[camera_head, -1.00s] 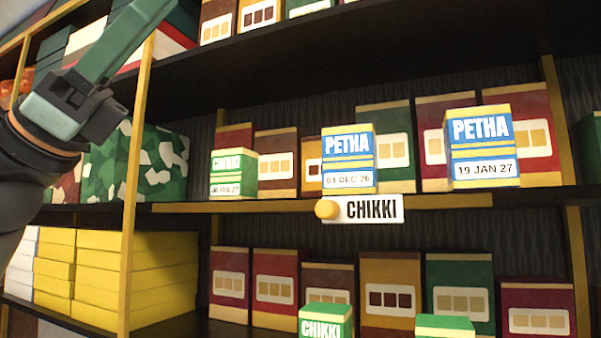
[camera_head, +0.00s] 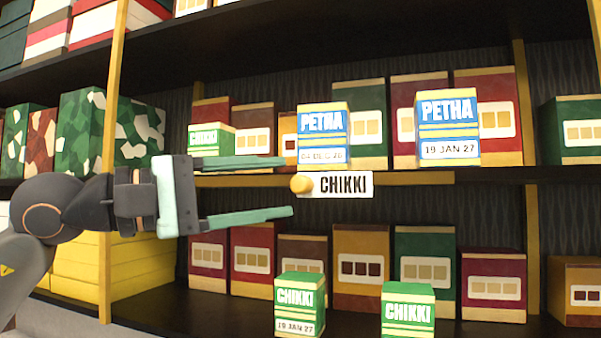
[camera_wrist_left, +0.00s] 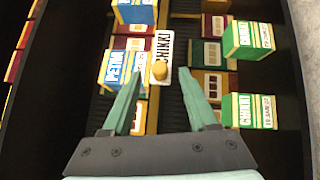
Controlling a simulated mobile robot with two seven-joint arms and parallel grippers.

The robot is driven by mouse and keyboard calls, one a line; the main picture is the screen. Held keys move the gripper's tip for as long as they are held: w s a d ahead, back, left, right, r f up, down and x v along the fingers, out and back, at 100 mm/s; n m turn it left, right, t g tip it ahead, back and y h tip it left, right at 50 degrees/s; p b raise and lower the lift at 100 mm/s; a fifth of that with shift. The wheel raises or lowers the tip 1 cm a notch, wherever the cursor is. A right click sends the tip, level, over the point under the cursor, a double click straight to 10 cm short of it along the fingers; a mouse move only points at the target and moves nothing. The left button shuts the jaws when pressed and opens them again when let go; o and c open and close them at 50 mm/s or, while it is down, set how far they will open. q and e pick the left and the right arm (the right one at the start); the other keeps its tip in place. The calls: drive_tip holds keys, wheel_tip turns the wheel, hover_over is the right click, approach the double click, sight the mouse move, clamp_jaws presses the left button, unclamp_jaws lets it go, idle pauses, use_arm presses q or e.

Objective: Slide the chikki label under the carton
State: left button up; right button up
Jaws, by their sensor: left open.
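The white CHIKKI label (camera_head: 345,185) with a round yellow knob (camera_head: 302,185) at its left end sits on the yellow shelf-edge rail (camera_head: 420,175), below the blue PETHA carton dated DEC 26 (camera_head: 323,124). A second PETHA carton (camera_head: 447,112) stands to its right. A green CHIKKI carton (camera_head: 210,138) is on the same shelf at left, partly behind my left gripper. My left gripper (camera_head: 288,187) is open, its fingers above and below the rail, just left of the knob. In the left wrist view the knob (camera_wrist_left: 159,70) lies ahead between the fingertips. My right gripper is not in view.
Two green CHIKKI cartons (camera_head: 299,305) (camera_head: 407,310) stand at the front of the lower shelf. Boxes with windows line both shelves behind. A yellow upright post (camera_head: 107,110) and yellow boxes (camera_head: 150,270) are at left.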

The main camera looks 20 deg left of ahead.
sight(292, 183)
use_arm(q)
drive_tip(key=shift+p+x, duration=0.45)
drive_tip(key=shift+x, duration=1.95)
drive_tip(key=shift+s+a+r, duration=0.1)
drive_tip(key=c, duration=0.9)
clamp_jaws()
